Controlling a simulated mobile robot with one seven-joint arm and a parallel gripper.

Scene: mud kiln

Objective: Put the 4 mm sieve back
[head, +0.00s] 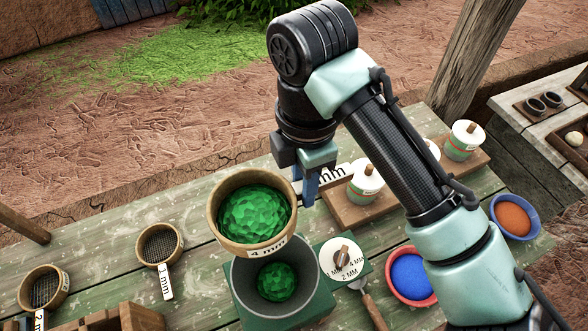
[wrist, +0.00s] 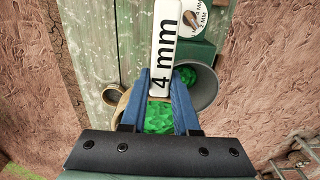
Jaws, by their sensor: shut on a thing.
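The 4 mm sieve has a round wooden rim (head: 222,212) with a "4 mm" label on its front. A large green faceted mass (head: 255,212) shows inside it. My gripper (head: 308,186) is at the sieve's right side, shut on its labelled handle. In the wrist view the "4 mm" plate (wrist: 165,50) stands at the blue fingers (wrist: 160,90), with green showing between them. The sieve appears above and behind a grey bowl (head: 245,290) on a green base, which holds a smaller green lump (head: 277,281). Whether sieve and bowl touch is unclear.
The 1 mm sieve (head: 144,248) and 2 mm sieve (head: 24,288) are at the left of the green table. A dial (head: 343,258) and a trowel (head: 372,307) are right of the bowl. Lidded white pots (head: 366,182) stand behind. Blue (head: 408,277) and orange (head: 513,217) powder bowls are at right.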

